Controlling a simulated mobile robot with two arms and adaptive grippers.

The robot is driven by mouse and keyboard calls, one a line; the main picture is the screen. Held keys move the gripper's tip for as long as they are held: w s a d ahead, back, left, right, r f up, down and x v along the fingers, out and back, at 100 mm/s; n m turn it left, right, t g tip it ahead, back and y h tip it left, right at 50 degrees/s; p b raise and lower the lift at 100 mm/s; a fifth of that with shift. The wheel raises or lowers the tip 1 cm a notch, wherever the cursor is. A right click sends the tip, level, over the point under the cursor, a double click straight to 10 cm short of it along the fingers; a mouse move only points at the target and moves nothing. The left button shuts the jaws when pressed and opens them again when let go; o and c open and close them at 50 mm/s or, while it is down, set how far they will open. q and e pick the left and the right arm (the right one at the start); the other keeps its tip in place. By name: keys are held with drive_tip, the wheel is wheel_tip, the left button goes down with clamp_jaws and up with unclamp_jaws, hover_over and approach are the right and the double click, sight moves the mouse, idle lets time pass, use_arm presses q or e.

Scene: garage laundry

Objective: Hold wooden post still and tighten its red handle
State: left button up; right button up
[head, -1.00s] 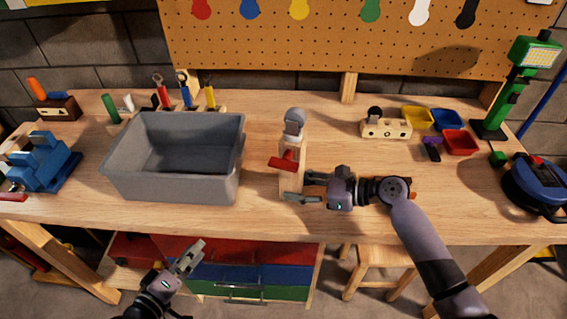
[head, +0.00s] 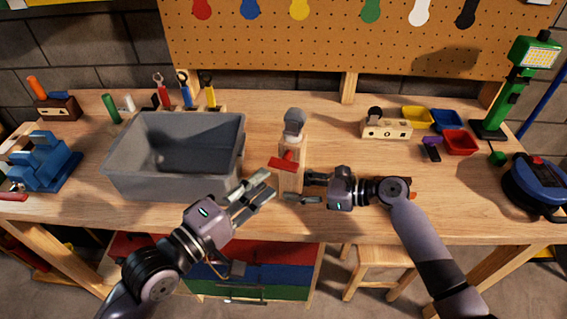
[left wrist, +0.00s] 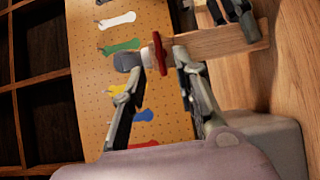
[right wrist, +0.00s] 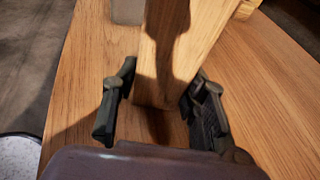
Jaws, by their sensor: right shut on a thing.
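The wooden post (head: 291,178) stands upright on the workbench, with a grey rounded top and a red handle (head: 282,164) on its front. My right gripper (head: 303,188) is shut on the post low down, one finger on each side; the right wrist view shows the post (right wrist: 168,65) between its fingers. My left gripper (head: 268,190) is open and empty, just left of the post and a little below the handle. In the left wrist view the red handle (left wrist: 160,53) lies ahead between the open fingertips, apart from them as far as I can tell.
A grey bin (head: 125,177) stands close left of the post. A blue vise (head: 45,162) is at the far left. Small yellow, blue and red trays (head: 460,142) and a blue cable reel (head: 537,185) are at the right. The bench behind the post is clear.

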sight(279, 169)
use_arm(q)
drive_tip(key=x, duration=0.7)
drive_tip(key=shift+w+d, duration=0.2)
drive_tip(key=shift+c, duration=0.3)
clamp_jaws()
